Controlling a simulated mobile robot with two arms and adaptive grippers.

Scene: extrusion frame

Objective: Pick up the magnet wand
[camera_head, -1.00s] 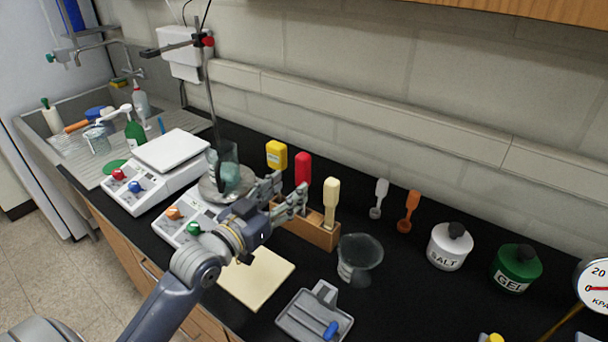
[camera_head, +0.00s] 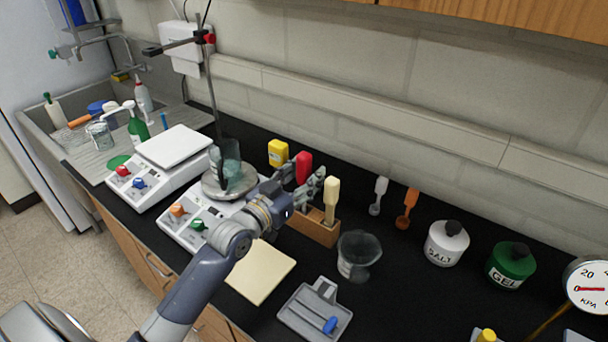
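Several handled tools stand in a wooden block (camera_head: 318,231): one with a yellow handle (camera_head: 278,153), one with a red handle (camera_head: 303,166) and one with a cream handle (camera_head: 331,196). The frames do not show clearly which is the magnet wand. My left gripper (camera_head: 300,182) is open, with its fingers spread on either side of the red handle, which shows between and above them. Whether they touch it is hard to tell. The lower part of the red tool is hidden by the gripper. My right gripper is not in view.
A stirrer (camera_head: 185,219) with a beaker and clamp stand is at left. A grey tray (camera_head: 300,312) and pale pad (camera_head: 260,272) lie in front. Salt (camera_head: 446,244) and gel (camera_head: 511,264) jars stand at right.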

